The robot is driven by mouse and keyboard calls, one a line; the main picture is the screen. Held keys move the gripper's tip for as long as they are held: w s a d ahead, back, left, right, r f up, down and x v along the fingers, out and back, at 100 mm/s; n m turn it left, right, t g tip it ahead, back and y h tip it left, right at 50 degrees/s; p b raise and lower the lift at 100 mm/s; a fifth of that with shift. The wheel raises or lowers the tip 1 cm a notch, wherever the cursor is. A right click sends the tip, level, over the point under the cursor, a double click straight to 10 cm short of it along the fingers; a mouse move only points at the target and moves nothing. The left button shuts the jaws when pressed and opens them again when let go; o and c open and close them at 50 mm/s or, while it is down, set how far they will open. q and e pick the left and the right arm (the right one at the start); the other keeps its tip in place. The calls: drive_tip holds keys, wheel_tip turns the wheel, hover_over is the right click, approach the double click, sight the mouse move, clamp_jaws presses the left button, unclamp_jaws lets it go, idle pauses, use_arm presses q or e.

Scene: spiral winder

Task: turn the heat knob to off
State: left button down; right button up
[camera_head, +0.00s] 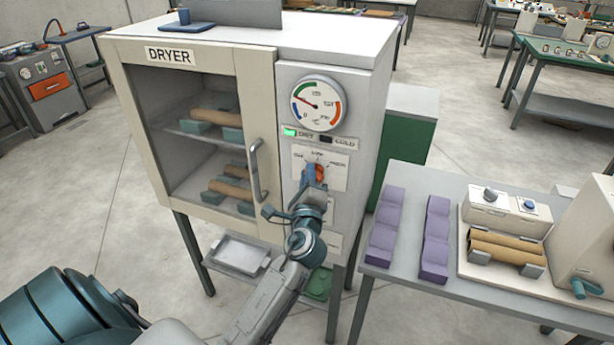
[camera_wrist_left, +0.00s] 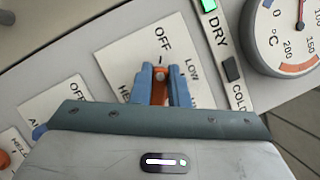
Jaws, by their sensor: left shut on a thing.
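The orange heat knob (camera_head: 320,172) sits on a white label plate on the dryer's front panel. My left gripper (camera_head: 313,177) reaches up to it from below and hides part of it. In the left wrist view the blue fingers (camera_wrist_left: 160,88) are shut on the knob (camera_wrist_left: 160,78), one on each side. The knob's visible end there lines up roughly with the tick beside the word OFF (camera_wrist_left: 162,42); LOW is to the right of it. My right gripper is not in view.
The dryer (camera_head: 262,120) has a round dial (camera_head: 318,103) and a lit green DRY lamp (camera_head: 289,132) above the knob. Its door handle (camera_head: 257,170) stands close left of my gripper. A side table (camera_head: 400,265) at right holds purple blocks (camera_head: 436,238) and brown rolls (camera_head: 507,246).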

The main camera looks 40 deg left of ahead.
use_arm(q)
drive_tip(key=shift+f, duration=0.15)
drive_tip(key=c, duration=1.6)
unclamp_jaws()
drive_tip(key=shift+o, duration=1)
drive_tip(key=shift+w, duration=0.1)
drive_tip(key=b+v, duration=0.4)
drive_tip(key=v, duration=0.6)
drive_tip(key=shift+s+d, duration=0.3)
